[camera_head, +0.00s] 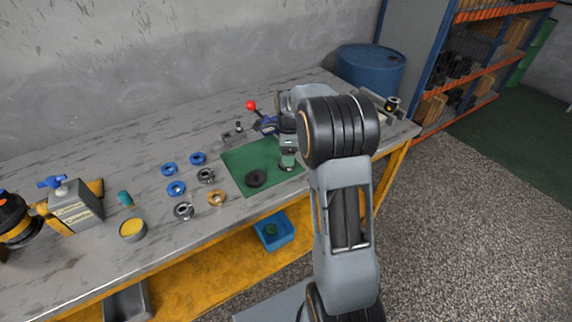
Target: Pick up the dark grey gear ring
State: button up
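A dark grey toothed-looking ring (206,175) lies on the table just left of the green mat (238,160). A similar, lighter grey ring (183,210) lies nearer the table's front edge. A black round disc (256,178) lies flat on the mat. I cannot tell for certain which of these is the gear ring. My gripper (288,164) points down over the mat's right part, right of the disc and apart from both rings. Its fingers are too small to read, and part of it is hidden by my arm.
Blue rings (176,189) and an orange-yellow ring (216,198) lie near the grey rings. A vise-like tool with a red knob (252,105) stands behind the mat. A yellow-topped can (132,230) and a grey pump-like unit (76,207) stand at the left. A blue bin (275,232) sits below.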

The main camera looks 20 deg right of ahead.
jog(key=shift+s+a+f, duration=0.1)
jog(key=shift+f, duration=2)
jog(key=shift+c, duration=0.4)
jog(key=c, duration=1.1)
jog(key=shift+r, duration=0.15)
jog(key=shift+r, duration=0.55)
jog(key=s+a+r, duration=0.2)
jog(key=s+r, duration=0.2)
jog(key=s+a+r, duration=0.1)
jog(key=s+r, duration=0.2)
jog(key=s, duration=0.1)
jog(key=s+a+r, duration=0.2)
jog(key=s+r, duration=0.2)
jog(key=s, duration=0.1)
jog(key=shift+a+r, duration=0.35)
jog(key=shift+w+r, duration=0.1)
jog(key=shift+r, duration=0.05)
jog(key=shift+r+p, duration=0.65)
jog(key=shift+p, duration=0.05)
